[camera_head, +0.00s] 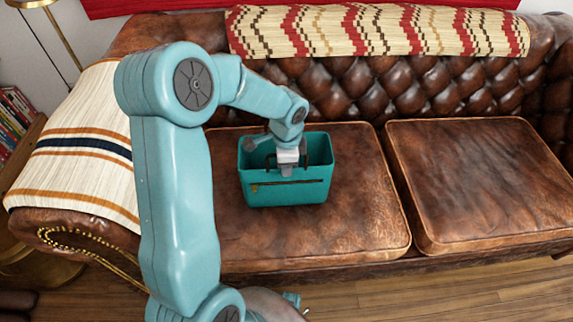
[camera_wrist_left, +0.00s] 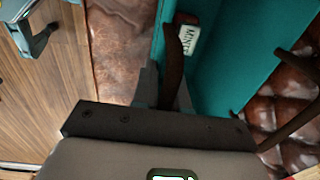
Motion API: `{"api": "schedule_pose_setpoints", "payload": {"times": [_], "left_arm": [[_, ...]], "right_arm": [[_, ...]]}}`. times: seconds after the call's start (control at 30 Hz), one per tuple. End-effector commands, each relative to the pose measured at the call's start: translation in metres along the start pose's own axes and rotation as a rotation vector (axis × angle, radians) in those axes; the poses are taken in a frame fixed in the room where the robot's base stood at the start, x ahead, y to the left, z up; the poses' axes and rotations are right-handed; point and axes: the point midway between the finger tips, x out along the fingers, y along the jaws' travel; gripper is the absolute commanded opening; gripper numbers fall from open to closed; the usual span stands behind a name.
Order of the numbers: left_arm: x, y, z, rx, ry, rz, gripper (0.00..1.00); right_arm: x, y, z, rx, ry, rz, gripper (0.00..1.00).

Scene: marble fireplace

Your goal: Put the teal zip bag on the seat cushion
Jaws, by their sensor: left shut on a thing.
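The teal zip bag (camera_head: 300,193) is an open-topped, box-like bag with a dark zip across its front. It stands upright over the left seat cushion (camera_head: 360,215), with no clear gap visible beneath it. My left gripper (camera_head: 287,169) comes down at the bag's front rim and is shut on the bag's front wall. In the left wrist view, the teal bag (camera_wrist_left: 235,60) fills the upper right, and a small tin lettered "MINTS" (camera_wrist_left: 188,38) shows inside it. My right gripper cannot be made out.
The right seat cushion (camera_head: 480,185) is bare. The tufted backrest (camera_head: 390,95) rises behind, with a patterned throw (camera_head: 375,30) over it. A striped blanket (camera_head: 80,145) covers the left armrest. Wood floor (camera_head: 400,298) lies in front.

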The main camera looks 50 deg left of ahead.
Motion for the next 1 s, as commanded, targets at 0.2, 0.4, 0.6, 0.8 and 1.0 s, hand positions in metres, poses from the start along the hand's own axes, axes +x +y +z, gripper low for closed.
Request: {"api": "schedule_pose_setpoints", "payload": {"times": [0.2,0.4,0.6,0.8,1.0], "left_arm": [[0.004,0.0,0.0,0.0,0.0,0.0,0.29],[0.003,0.0,0.0,0.0,0.0,0.0,0.39],[-0.005,0.0,0.0,0.0,0.001,-0.001,0.39],[-0.045,-0.002,-0.001,0.0,0.003,-0.006,0.39],[-0.09,-0.001,-0.001,0.0,0.003,-0.004,0.39]], "right_arm": [[0.003,0.001,0.0,0.0,0.0,0.0,0.0],[0.002,0.001,0.0,0.0,0.0,0.0,0.0],[-0.003,-0.001,0.0,0.0,0.0,0.0,0.0],[-0.014,-0.005,0.0,0.0,0.0,0.0,0.0],[-0.024,-0.009,0.0,0.0,0.0,0.0,0.0]]}}
